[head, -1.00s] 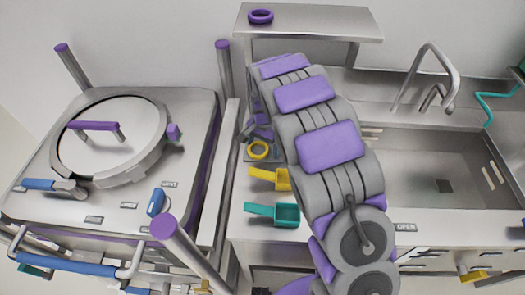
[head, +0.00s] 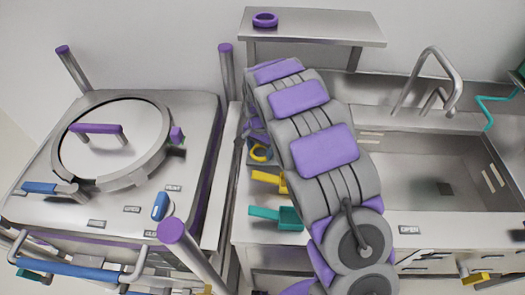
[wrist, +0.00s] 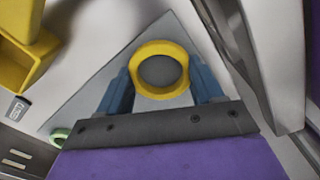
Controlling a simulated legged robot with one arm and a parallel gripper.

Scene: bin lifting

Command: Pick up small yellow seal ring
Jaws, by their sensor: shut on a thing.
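The small yellow seal ring (wrist: 160,95) lies over a grey triangular plate (wrist: 75,108) in the wrist view. My gripper (wrist: 161,78) has its two blue fingers on either side of the ring and is shut on it. I cannot tell whether the ring is lifted clear of the plate. In the head view the ring (head: 254,156) shows at the left of my arm, on the counter left of the sink, partly covered. My gripper is mostly hidden behind the arm there.
A yellow scoop (head: 268,178) and a teal scoop (head: 288,220) lie nearer the counter's front. A larger purple ring (head: 265,19) rests on the raised shelf (head: 330,28). The sink (head: 430,170) and faucet are to the right. A round-lidded vessel (head: 110,140) stands left.

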